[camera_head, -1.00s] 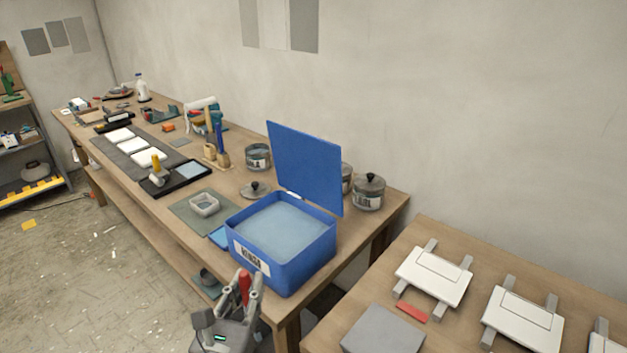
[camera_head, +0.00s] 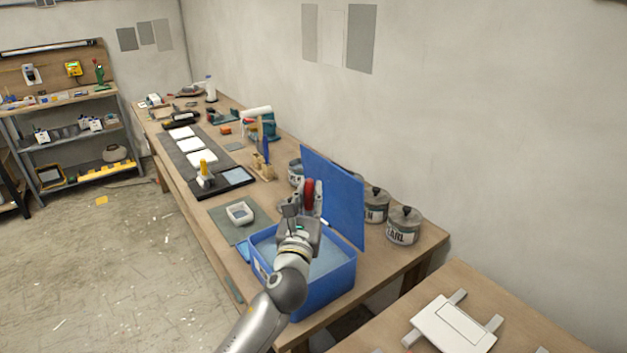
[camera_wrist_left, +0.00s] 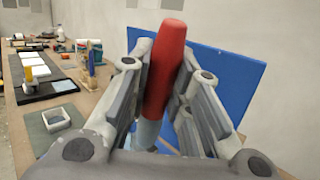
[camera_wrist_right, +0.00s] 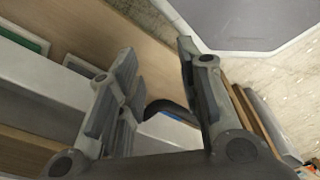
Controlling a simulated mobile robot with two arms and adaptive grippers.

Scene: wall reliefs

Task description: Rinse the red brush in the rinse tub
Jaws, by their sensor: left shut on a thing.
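The red brush (camera_head: 309,188) is held by its red handle in my left gripper (camera_head: 305,200), which is shut on it. In the left wrist view the red handle (camera_wrist_left: 166,65) stands nearly upright between the fingers. Its lower end is partly hidden there. In the head view the gripper and brush overlap the blue rinse tub (camera_head: 330,292), in front of its raised lid (camera_head: 345,205); I cannot tell their exact height. Greyish-blue water (camera_head: 333,262) shows in the tub. My right gripper (camera_wrist_right: 155,75) shows only in its wrist view, open, with fingers apart.
Lidded cans (camera_head: 404,226) stand behind the tub on the bench. A small white tray (camera_head: 240,213) lies left of it on a grey mat. A yellow-handled tool (camera_head: 204,173) stands farther back. A dark curved handle (camera_wrist_right: 172,108) shows beyond my right fingers.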

